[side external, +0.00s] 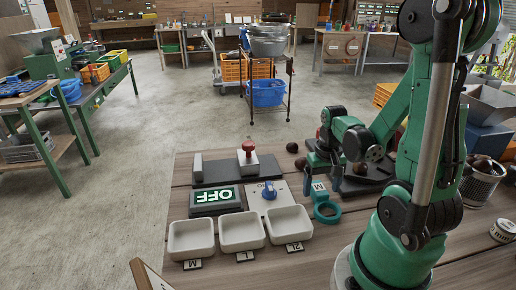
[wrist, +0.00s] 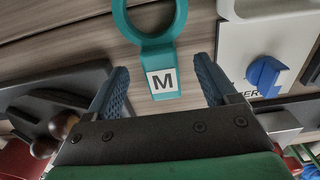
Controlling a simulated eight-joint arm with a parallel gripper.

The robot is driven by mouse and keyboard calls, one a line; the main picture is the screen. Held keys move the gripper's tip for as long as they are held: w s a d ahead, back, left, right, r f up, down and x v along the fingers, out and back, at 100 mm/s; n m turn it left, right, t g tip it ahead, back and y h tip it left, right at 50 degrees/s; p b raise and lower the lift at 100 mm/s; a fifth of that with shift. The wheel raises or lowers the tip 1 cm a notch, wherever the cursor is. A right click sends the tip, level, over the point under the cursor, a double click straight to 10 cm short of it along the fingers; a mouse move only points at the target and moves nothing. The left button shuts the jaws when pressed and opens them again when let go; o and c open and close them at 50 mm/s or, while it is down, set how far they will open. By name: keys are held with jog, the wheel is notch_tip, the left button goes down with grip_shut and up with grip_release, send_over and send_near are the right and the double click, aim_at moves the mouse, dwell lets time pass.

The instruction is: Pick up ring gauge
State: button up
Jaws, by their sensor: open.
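The ring gauge is a teal ring with a short handle and a white label reading M. It lies on the wooden bench in the side view (side external: 327,214), at the right of the switch panel. In the wrist view the ring gauge (wrist: 174,47) has its ring at the top edge, partly cut off, and its labelled handle points toward me. My gripper (side external: 323,178) is open above the handle end. In the wrist view my gripper (wrist: 161,68) has one blue ridged finger on each side of the handle, with clear gaps and nothing held.
A light panel with a blue knob (side external: 269,193) lies left of the gauge. An OFF display (side external: 215,196) and white trays (side external: 241,245) stand further left. A dark plate (side external: 375,184) with round brown items lies on the right. A red-knobbed device (side external: 248,165) stands behind.

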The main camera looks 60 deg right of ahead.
aim_at(320, 191)
jog(key=shift+f, duration=0.4)
grip_shut()
jog(key=shift+r, duration=0.15)
notch_tip(320, 191, up, 19)
jog(key=w+a+f+n, duration=0.2)
jog(key=w+a+n, duration=0.7)
jog(key=w+a, duration=0.6)
jog(key=shift+w+a+f, duration=0.35)
jog(key=shift+w, duration=0.75)
